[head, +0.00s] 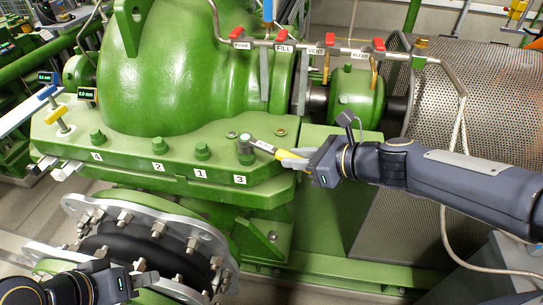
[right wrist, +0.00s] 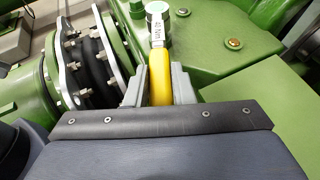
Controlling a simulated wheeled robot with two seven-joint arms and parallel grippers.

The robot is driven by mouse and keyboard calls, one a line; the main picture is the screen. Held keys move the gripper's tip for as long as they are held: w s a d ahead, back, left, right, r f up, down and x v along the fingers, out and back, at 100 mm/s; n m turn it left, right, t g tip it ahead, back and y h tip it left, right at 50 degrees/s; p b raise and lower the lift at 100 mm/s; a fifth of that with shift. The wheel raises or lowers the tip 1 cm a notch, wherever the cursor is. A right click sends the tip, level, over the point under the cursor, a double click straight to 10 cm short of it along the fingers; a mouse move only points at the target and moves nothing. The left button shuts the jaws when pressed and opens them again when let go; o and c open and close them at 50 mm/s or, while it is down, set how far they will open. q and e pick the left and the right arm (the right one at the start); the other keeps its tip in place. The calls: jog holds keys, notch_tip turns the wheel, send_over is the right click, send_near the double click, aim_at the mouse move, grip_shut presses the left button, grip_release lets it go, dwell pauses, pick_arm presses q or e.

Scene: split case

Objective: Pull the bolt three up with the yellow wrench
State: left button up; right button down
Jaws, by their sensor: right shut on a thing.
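The yellow wrench (head: 286,154) has a yellow handle and a pale labelled shaft; it also shows in the right wrist view (right wrist: 160,75). My right gripper (head: 300,158) is shut on its handle, which lies between the two fingers in the right wrist view (right wrist: 160,88). The wrench's head is at bolt three (head: 245,158), above the label 3 (head: 239,180) on the green flange. The head hides most of the bolt, so I cannot tell how fully it sits on it. My left gripper (head: 140,281) is low at the left, away from the bolts; its jaw opening is unclear.
Other green bolts stand along the flange (head: 225,168) by labels 1 (head: 199,173), 2 (head: 158,167) and another at left. Red-handled valves on a pipe (head: 310,47) run behind. A bolted pipe joint (head: 130,240) is below.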

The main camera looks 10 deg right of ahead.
jog(key=shift+r, duration=0.35)
jog(key=shift+r+p, duration=1.4)
jog(key=shift+p, duration=0.1)
jog(key=shift+d, duration=0.1)
